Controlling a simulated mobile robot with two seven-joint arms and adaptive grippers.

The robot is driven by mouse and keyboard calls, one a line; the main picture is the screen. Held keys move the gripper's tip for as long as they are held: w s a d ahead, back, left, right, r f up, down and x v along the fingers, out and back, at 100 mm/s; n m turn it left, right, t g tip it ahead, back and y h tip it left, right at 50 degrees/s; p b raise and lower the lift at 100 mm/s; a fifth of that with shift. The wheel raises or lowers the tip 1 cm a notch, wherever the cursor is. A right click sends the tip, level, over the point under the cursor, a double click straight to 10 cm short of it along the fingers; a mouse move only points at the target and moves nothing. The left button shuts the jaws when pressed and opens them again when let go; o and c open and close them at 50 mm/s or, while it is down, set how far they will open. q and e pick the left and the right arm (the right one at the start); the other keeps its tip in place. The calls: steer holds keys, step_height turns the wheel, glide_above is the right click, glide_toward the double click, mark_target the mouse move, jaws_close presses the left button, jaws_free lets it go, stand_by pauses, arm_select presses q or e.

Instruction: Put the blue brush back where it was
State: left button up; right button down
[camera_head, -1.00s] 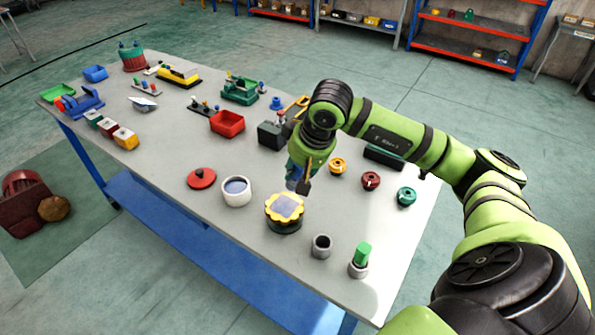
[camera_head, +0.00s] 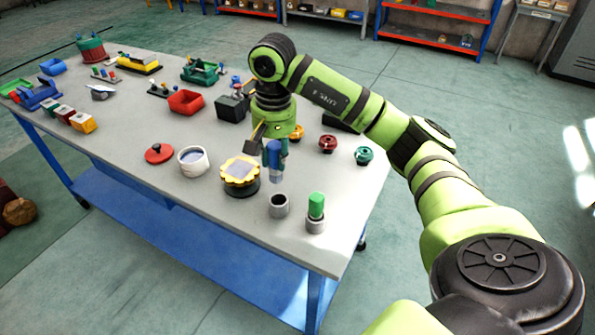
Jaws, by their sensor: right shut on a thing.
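The blue brush (camera_head: 275,158) hangs upright in my right gripper (camera_head: 266,140), its pale tip pointing down. My right gripper is shut on it. An open grey cup (camera_head: 279,205) stands on the table just below the brush in the picture, and the brush is apart from it. A green brush (camera_head: 316,206) stands in a second grey cup (camera_head: 315,226) just to the right. My left gripper is not in view.
A yellow-rimmed round part (camera_head: 240,173) stands left of the empty cup, with a white pot (camera_head: 193,161) and red lid (camera_head: 159,153) farther left. Orange, dark red and green knobs (camera_head: 363,155) stand behind to the right. The table's front edge is near the cups.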

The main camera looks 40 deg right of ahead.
mark_target(277, 182)
steer(key=shift+s+a+f+g, duration=0.1)
steer(key=shift+s+f+g, duration=0.25)
steer(key=shift+f, duration=0.4)
steer(key=f, duration=0.1)
steer(key=f+p, duration=0.1)
steer(key=f, duration=0.2)
steer(key=shift+w+f, duration=0.3)
steer(key=shift+f, duration=0.1)
step_height(277, 182, down, 3)
steer(key=shift+f+p, duration=0.15)
steer(key=shift+p, duration=0.6)
steer(key=shift+f, duration=0.45)
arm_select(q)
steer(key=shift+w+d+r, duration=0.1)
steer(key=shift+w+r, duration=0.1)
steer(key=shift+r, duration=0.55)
arm_select(e)
steer(key=c, duration=1)
jaws_free()
